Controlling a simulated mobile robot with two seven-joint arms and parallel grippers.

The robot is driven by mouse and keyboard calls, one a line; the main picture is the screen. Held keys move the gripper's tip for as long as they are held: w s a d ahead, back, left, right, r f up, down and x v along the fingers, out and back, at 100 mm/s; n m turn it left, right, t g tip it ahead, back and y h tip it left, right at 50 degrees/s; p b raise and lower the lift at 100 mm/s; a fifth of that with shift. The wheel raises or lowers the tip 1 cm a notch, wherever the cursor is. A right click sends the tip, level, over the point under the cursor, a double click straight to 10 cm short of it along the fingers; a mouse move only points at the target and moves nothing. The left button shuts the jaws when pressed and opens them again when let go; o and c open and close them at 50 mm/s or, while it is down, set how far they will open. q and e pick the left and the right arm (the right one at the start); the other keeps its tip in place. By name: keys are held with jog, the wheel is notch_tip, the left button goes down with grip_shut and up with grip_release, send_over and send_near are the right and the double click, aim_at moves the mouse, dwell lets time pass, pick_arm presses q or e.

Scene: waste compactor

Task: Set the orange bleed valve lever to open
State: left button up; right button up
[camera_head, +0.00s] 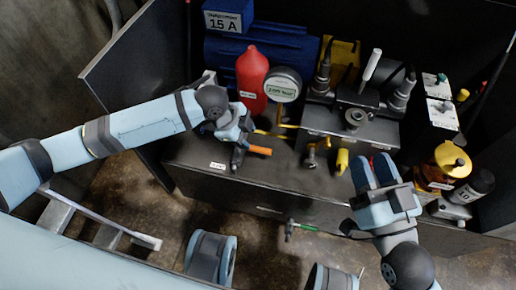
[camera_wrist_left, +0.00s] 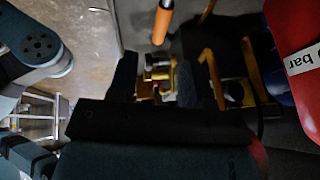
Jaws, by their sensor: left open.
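The orange lever (camera_head: 257,150) points right from beside my left gripper (camera_head: 238,138), above the front left of the dark bench top. In the left wrist view the orange lever (camera_wrist_left: 162,20) shows at the top, beyond the fingertips. My left gripper (camera_wrist_left: 156,72) is open there, with brass valve parts (camera_wrist_left: 158,75) seen between its dark fingers. I cannot tell whether the fingers touch the valve. The valve body is mostly hidden by the gripper in the head view. My right gripper (camera_head: 374,168) is empty at the front right of the bench, a narrow gap between its fingers.
A red bottle (camera_head: 251,75) and a round gauge (camera_head: 282,84) stand just behind the left gripper. A yellow-topped canister (camera_head: 449,162) stands right of the right gripper. A green-handled fitting (camera_head: 290,228) sticks out below the bench front.

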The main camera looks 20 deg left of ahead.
aim_at(259, 149)
pick_arm(q)
jog(key=b+x, duration=0.2)
jog(key=x, duration=0.4)
jog(key=shift+w+d+f, duration=0.1)
jog(key=shift+f, duration=0.3)
jog(key=shift+w+d+f+b, duration=0.15)
jog(key=shift+d+f+b, duration=0.15)
jog(key=shift+f, duration=0.25)
pick_arm(e)
jog(key=shift+w+a+f+g, duration=0.15)
jog(key=shift+f+g, duration=0.15)
jog(key=shift+f, duration=0.55)
jog(key=shift+a+f+g, duration=0.15)
jog(key=shift+f+g, duration=0.15)
jog(key=shift+f, duration=0.5)
pick_arm(q)
jog(key=shift+c, duration=0.2)
grip_shut()
